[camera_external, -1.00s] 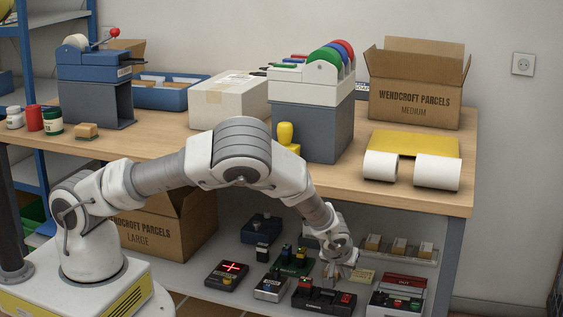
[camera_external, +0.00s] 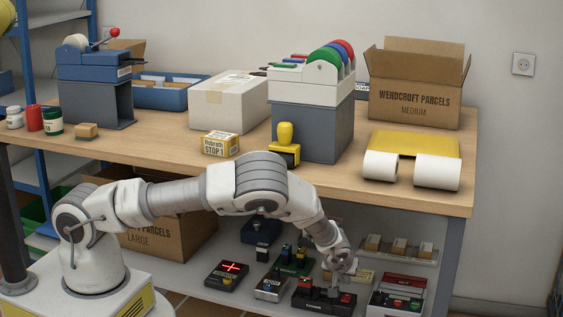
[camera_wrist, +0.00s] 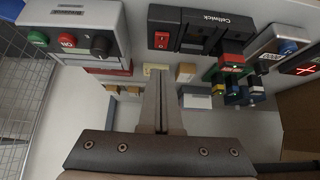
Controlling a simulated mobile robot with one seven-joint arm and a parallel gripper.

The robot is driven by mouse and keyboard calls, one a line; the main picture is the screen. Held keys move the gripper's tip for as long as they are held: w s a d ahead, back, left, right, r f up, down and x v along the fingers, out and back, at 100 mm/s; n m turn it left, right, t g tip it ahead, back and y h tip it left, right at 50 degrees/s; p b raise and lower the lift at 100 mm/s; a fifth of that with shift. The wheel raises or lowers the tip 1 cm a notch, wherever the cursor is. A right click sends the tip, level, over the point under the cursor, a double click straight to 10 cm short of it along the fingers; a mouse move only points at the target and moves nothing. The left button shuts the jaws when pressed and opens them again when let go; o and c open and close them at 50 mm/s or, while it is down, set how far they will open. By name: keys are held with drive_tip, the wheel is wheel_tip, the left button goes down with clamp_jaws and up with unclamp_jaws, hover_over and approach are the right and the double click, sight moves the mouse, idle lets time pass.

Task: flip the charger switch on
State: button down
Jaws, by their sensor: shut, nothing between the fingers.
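The black unit labelled Cellwick (camera_wrist: 205,37), which looks like the charger, stands on the shelf under the counter. It also shows in the external view (camera_external: 314,299). Its red switch (camera_wrist: 162,40) is at its left end in the wrist view and its right end in the external view (camera_external: 346,299). I cannot tell which way the switch is set. My gripper (camera_wrist: 157,72) is shut and empty, its fingertips pointing toward the switch and appearing apart from it. In the external view my gripper (camera_external: 336,288) is just above the unit.
A grey unit with green and red buttons and a black knob (camera_wrist: 75,40) stands beside the black unit. A silver box (camera_external: 270,288) and a black box with a lit red cross (camera_external: 227,275) are on its other side. The counter (camera_external: 340,185) overhangs the shelf.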

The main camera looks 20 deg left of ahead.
sight(345, 300)
drive_tip(key=f, duration=0.2)
drive_tip(key=w+f+b, duration=0.1)
drive_tip(key=f, duration=0.1)
drive_tip(key=shift+f, duration=0.2)
drive_tip(key=shift+s+f+b, duration=0.15)
drive_tip(key=shift+f+b, duration=0.15)
drive_tip(key=shift+f, duration=0.3)
drive_tip(key=shift+s+f+b, duration=0.1)
drive_tip(key=shift+f+b, duration=0.4)
drive_tip(key=shift+b, duration=0.05)
drive_tip(key=shift+r, duration=0.2)
drive_tip(key=shift+r+p, duration=0.5)
drive_tip(key=shift+r, duration=0.3)
